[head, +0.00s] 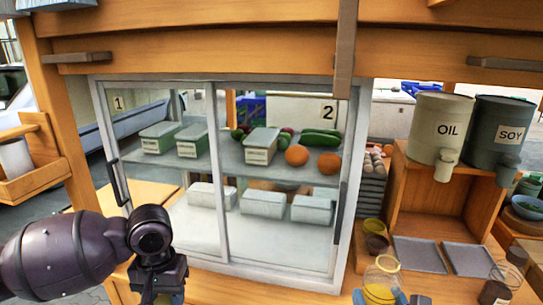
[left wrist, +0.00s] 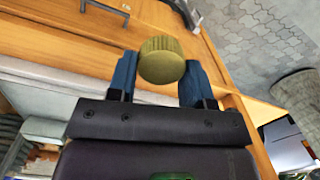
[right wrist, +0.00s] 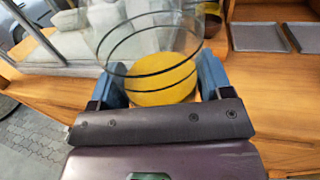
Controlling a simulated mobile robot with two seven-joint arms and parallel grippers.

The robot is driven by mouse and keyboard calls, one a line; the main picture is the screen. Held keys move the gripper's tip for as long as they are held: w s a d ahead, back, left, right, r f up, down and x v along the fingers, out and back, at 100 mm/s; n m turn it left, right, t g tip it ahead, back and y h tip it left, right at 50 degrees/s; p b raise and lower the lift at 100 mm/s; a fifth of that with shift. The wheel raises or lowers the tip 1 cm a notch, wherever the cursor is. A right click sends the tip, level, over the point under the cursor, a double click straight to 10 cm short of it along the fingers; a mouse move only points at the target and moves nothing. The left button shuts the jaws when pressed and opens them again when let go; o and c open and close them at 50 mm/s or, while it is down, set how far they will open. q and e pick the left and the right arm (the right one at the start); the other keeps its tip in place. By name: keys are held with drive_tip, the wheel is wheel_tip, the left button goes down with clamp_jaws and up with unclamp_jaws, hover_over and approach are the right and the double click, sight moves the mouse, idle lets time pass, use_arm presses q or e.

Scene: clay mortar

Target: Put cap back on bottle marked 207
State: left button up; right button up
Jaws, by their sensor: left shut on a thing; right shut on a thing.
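My left gripper (head: 165,292) is at the lower left of the head view. In the left wrist view its blue fingers are shut on a round, ridged, olive-yellow cap (left wrist: 162,60). The cap is hidden in the head view. My right gripper (head: 381,298) is at the bottom edge of the head view, right of centre. It is shut on a clear glass bottle (head: 382,278) with yellow contents. In the right wrist view the bottle (right wrist: 152,50) stands between the blue fingers, with dark rings around its glass. I cannot see a number on it. The cap and bottle are far apart.
A glass-fronted cabinet (head: 218,180) with food boxes and vegetables stands in front.

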drive_tip(key=shift+w+r, duration=0.15)
drive_tip(key=shift+r, duration=0.1)
drive_tip(key=shift+a, duration=0.1)
idle(0.3)
drive_tip(key=a+r+n+g+y, duration=0.1)
drive_tip(key=a+n+g+y, duration=0.3)
drive_tip(key=a+n+y, duration=0.4)
drive_tip(key=a+y, duration=0.3)
drive_tip(key=a, duration=0.4)
drive_tip(key=shift+w+y, duration=0.2)
drive_tip(key=shift+y, duration=0.1)
drive_tip(key=shift+a, duration=0.1)
